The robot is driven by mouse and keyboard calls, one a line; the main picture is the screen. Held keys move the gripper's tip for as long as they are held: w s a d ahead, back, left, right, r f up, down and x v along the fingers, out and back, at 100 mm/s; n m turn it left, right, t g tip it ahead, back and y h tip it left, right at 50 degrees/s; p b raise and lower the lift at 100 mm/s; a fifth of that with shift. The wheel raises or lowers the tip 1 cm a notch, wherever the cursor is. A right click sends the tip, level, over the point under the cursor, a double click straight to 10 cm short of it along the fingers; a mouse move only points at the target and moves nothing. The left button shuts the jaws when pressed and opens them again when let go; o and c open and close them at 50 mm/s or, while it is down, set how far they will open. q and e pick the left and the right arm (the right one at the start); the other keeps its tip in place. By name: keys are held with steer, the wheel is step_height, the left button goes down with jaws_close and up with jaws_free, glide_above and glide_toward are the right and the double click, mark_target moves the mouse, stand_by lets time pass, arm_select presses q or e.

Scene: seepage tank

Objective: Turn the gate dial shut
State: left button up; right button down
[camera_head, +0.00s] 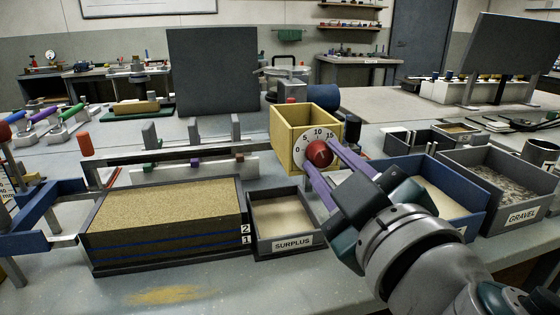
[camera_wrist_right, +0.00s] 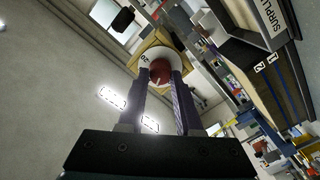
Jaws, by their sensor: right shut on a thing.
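The gate dial is a white disc (camera_head: 300,143) with numbers 0, 5, 10 and 15 on the front of a yellow open-topped box (camera_head: 288,119). Its round red knob (camera_head: 319,152) carries a dark pointer mark. My right gripper (camera_head: 320,158) comes in from the lower right, with its two purple fingers on either side of the knob, shut on it. In the right wrist view the red knob (camera_wrist_right: 160,72) sits between the fingertips, with the white dial and yellow box behind. The fingers hide part of the scale. My left gripper is not in view.
Below the box stand a SURPLUS tray (camera_head: 292,246) and a dark sand-filled tank (camera_head: 92,245). A blue bin (camera_head: 468,222) and a GRAVEL bin (camera_head: 522,217) stand to the right of my arm. The front table strip is mostly clear, with some spilled sand (camera_head: 163,295).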

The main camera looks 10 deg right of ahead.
steer(key=n, duration=0.5)
steer(key=shift+n, duration=0.3)
steer(key=n, duration=0.5)
steer(key=shift+f, duration=0.1)
steer(key=shift+n, duration=0.3)
steer(key=c, duration=0.6)
jaws_free()
